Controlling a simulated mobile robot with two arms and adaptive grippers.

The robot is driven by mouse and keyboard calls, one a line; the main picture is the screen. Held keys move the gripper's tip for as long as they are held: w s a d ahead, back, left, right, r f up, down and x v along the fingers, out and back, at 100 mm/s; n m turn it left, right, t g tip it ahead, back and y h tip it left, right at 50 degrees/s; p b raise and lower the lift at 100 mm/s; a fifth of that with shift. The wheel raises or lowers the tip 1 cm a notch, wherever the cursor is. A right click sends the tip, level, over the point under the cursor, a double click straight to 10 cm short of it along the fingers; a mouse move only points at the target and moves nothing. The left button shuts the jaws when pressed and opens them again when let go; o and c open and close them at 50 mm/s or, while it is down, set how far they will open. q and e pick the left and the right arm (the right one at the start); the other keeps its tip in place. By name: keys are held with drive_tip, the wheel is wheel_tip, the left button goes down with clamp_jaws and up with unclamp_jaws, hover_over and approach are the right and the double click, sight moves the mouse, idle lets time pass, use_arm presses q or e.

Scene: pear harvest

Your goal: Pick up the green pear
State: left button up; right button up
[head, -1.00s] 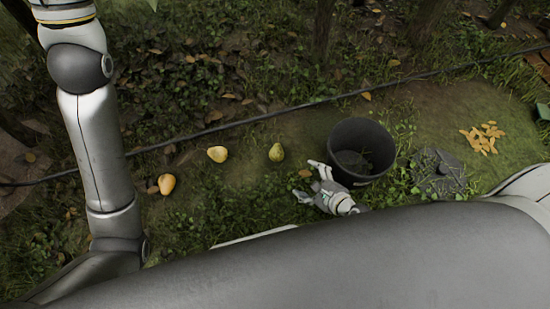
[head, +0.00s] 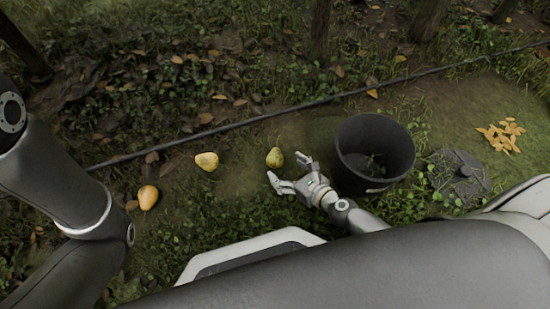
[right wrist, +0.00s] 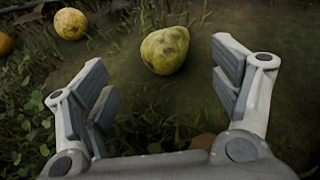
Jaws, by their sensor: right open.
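The green pear (head: 275,157) lies on the ground in the head view, just left of the dark bucket. It also shows in the right wrist view (right wrist: 165,50), ahead of and between the open fingers, not touching them. My right gripper (head: 285,168) is open and empty just below the pear, its fingers pointing toward it; it also shows in the right wrist view (right wrist: 165,88). My left arm is at the left of the head view, but its gripper is out of frame.
A yellow pear (head: 207,161) and an orange-yellow pear (head: 148,197) lie further left. A dark bucket (head: 350,163) stands close right of my right gripper. A black hose (head: 250,119) runs across the ground behind the pears. Yellow leaves (head: 500,136) lie at right.

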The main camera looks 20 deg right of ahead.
sight(281, 162)
drive_tip(key=x, duration=0.1)
drive_tip(key=b+x, duration=0.1)
drive_tip(key=x, duration=0.2)
drive_tip(key=shift+w+d+f+b, duration=0.2)
drive_tip(key=shift+w+d+b, duration=0.1)
drive_tip(key=shift+w, duration=0.15)
drive_tip(key=shift+w+a+f, duration=0.2)
drive_tip(key=shift+w+a, duration=0.05)
drive_tip(key=shift+w, duration=0.35)
drive_tip(key=c, duration=1.2)
